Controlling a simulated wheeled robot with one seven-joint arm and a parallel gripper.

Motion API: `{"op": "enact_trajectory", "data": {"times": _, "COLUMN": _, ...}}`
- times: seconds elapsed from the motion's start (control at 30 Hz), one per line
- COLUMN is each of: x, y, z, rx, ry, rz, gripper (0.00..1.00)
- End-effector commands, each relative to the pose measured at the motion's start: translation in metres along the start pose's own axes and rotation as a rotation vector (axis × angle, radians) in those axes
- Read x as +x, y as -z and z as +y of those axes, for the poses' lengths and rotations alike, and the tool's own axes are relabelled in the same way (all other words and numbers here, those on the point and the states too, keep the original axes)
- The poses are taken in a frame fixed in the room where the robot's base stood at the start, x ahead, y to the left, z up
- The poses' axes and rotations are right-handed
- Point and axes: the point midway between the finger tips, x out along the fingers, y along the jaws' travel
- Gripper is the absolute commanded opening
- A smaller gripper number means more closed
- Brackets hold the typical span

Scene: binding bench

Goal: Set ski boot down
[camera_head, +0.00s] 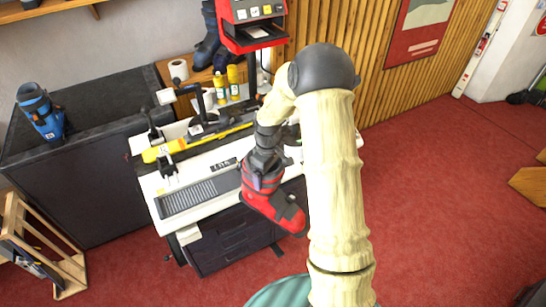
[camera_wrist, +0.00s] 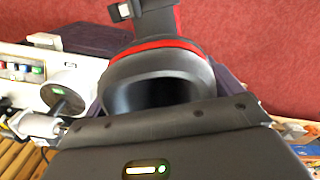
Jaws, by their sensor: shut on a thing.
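A red and black ski boot (camera_head: 274,200) hangs from my gripper (camera_head: 265,157), in front of the right part of the white binding bench (camera_head: 185,187). My gripper is shut on the boot at its upper cuff. The boot's toe points to the lower right and it is tilted. In the wrist view, the boot (camera_wrist: 158,62) shows its dark open top and a red band just beyond the gripper body. The fingertips and their exact contact are hidden there.
A blue ski boot (camera_head: 41,112) stands on the dark counter (camera_head: 100,95) at left. A yellow ski (camera_head: 205,137) lies along the bench. Yellow bottles (camera_head: 233,82) and a red machine (camera_head: 250,25) stand behind. A wooden rack (camera_head: 35,245) is lower left. Red floor is open at right.

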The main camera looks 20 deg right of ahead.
Motion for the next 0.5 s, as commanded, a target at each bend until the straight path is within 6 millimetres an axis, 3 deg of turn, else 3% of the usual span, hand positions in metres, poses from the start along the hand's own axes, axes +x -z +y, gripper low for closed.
{"op": "enact_trajectory", "data": {"times": 0.5, "x": 0.074, "y": -0.015, "z": -0.048, "rx": 0.539, "ry": -0.008, "rz": -0.004, "gripper": 0.55}}
